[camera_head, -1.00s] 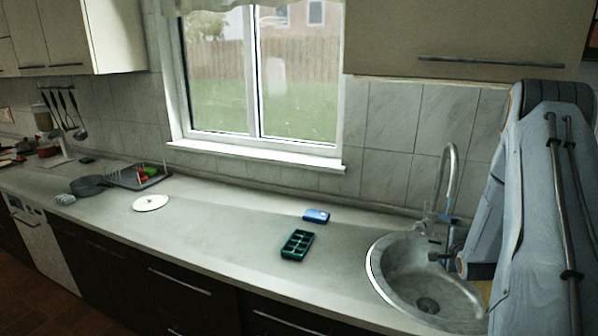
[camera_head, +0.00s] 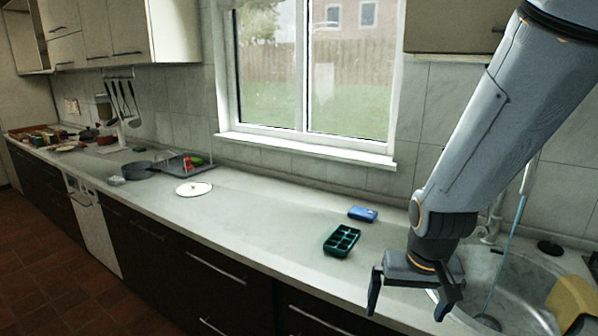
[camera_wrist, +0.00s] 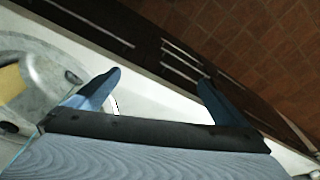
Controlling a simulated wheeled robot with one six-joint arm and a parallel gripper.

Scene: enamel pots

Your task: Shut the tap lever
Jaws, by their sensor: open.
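The tap (camera_head: 529,178) stands behind the sink at the right, its spout partly hidden by my arm. A thin bluish stream (camera_head: 512,240) runs from it down into the round grey sink (camera_head: 535,300). The tap base (camera_head: 490,232) shows just right of my arm; I cannot make out the lever. My gripper (camera_head: 409,305) is open and empty, pointing down over the counter's front edge at the sink's left rim. In the wrist view, my gripper (camera_wrist: 160,82) has its fingers spread, with the sink (camera_wrist: 50,85) at the left.
A dark green tray (camera_head: 342,241) and a blue box (camera_head: 362,213) lie on the counter left of my gripper. A white lid (camera_head: 194,189) lies farther left. A yellow object (camera_head: 573,298) is at the sink's right. The counter between lid and tray is clear.

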